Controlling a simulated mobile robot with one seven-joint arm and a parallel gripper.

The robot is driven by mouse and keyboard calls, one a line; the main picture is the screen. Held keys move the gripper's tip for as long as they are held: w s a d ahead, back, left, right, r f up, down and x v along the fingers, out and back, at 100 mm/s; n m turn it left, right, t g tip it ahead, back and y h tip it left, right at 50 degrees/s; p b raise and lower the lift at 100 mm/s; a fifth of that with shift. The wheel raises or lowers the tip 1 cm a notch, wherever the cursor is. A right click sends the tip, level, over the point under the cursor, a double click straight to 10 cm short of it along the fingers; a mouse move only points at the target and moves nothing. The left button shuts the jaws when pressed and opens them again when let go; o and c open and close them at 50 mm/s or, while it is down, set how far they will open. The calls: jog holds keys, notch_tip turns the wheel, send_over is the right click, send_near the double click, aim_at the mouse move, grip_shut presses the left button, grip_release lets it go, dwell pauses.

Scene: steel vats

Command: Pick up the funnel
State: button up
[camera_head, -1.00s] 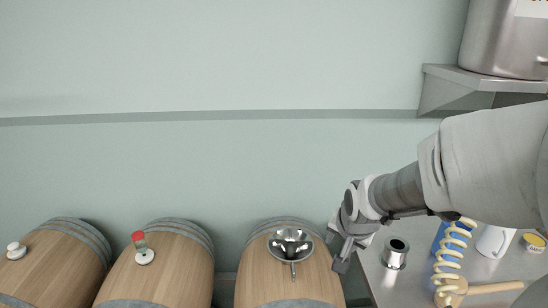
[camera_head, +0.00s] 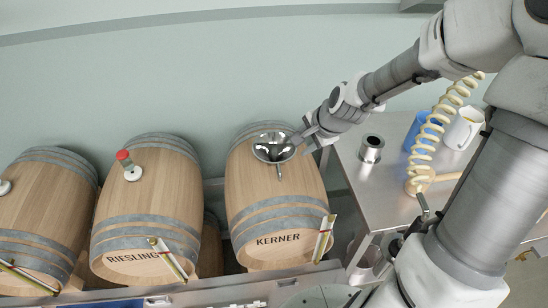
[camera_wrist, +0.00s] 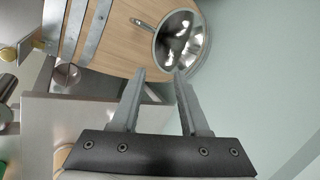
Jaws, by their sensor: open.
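The funnel (camera_head: 273,148) is a shiny steel bowl with a thin handle. It sits on top of the right-hand barrel (camera_head: 270,195), which is marked KERNER. My gripper (camera_head: 306,137) is just right of the funnel's rim in the head view. In the wrist view the funnel (camera_wrist: 180,40) lies beyond the fingertips of my gripper (camera_wrist: 160,73), with its handle (camera_wrist: 140,22) pointing left. The two fingers are apart with nothing between them. I cannot tell whether a finger touches the rim. The funnel's spout is hidden.
A steel table (camera_head: 372,190) stands right of the barrel. It holds a metal cylinder (camera_head: 371,149), a blue item (camera_head: 415,132), a white jug (camera_head: 464,128) and a coiled cream hose (camera_head: 428,135). The RIESLING barrel (camera_head: 150,205) with a red-topped stopper (camera_head: 128,165) is to the left.

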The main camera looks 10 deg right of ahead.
aim_at(285, 160)
jog(key=b+x, duration=0.1)
jog(key=x, duration=0.8)
jog(key=shift+s+f+x, duration=0.1)
jog(key=shift+s+x, duration=0.1)
jog(key=shift+x, duration=1.15)
jog(key=shift+s+f+x, duration=0.1)
jog(key=shift+s+x, duration=0.1)
jog(key=shift+x, duration=1.15)
jog(key=shift+a, duration=0.1)
grip_shut()
